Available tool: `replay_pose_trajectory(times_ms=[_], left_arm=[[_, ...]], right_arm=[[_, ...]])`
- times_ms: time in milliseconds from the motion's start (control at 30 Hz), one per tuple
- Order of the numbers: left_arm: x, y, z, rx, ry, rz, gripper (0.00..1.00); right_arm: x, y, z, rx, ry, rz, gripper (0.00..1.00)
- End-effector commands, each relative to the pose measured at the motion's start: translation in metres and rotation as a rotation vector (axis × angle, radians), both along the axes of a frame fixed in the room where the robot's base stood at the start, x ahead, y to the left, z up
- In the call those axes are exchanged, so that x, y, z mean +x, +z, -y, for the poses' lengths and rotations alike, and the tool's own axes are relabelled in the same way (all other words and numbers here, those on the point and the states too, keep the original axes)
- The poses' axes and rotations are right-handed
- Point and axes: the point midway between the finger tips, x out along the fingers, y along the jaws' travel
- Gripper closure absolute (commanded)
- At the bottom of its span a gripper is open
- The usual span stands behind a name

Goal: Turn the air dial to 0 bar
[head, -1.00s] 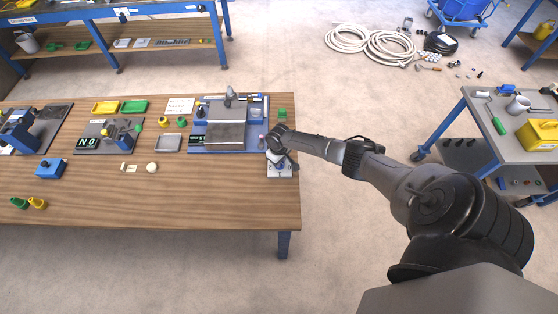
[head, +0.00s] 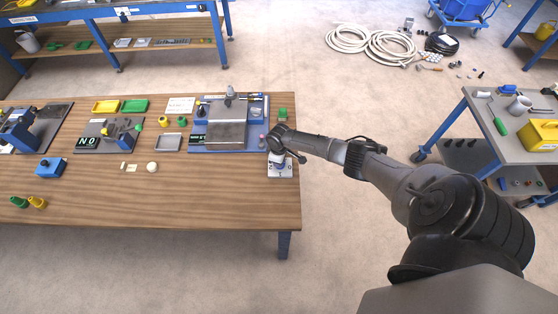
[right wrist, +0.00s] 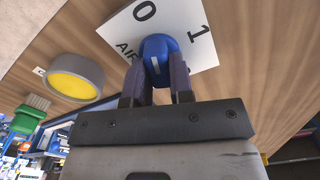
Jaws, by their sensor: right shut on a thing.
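The air dial is a blue knob (right wrist: 158,50) with a white mark, on a white plate (right wrist: 188,18) printed "0", "1" and "AIR" in the right wrist view. My right gripper (right wrist: 159,78) is shut on the knob, one dark finger on each side. I cannot tell which number the white mark points to. In the head view the dial's white plate (head: 281,171) is at the table's right edge, with my right gripper (head: 277,157) over it and hiding most of the knob. My left gripper is in neither view.
A round yellow button in a grey ring (right wrist: 75,77) and a green part (right wrist: 30,113) are near the plate. The blue-based mixer unit (head: 228,151) stands left of the dial on the wooden table (head: 190,200). The table's front is largely clear.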

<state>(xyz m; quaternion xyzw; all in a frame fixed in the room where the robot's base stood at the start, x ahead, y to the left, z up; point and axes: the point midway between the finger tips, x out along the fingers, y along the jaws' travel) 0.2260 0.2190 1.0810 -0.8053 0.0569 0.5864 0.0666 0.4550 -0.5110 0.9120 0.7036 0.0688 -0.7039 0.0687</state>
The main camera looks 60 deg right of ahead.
Motion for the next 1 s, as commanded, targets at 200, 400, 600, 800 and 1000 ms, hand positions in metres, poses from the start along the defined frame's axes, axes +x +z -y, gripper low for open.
replay_pose_trajectory(times_ms=[200,400,600,800,1000], left_arm=[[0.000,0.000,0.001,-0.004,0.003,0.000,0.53],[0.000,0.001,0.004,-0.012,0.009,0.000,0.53],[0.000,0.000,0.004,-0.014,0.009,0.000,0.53],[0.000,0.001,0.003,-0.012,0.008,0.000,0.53],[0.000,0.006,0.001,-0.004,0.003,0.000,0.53]], right_arm=[[0.001,0.001,0.000,0.000,0.004,0.002,1.00],[0.001,0.001,0.000,0.000,0.003,0.001,0.64],[0.000,0.000,0.000,0.000,0.002,0.001,0.53],[0.000,0.002,0.000,0.000,0.001,0.001,0.53],[0.001,0.026,0.001,-0.001,0.002,0.003,0.53]])
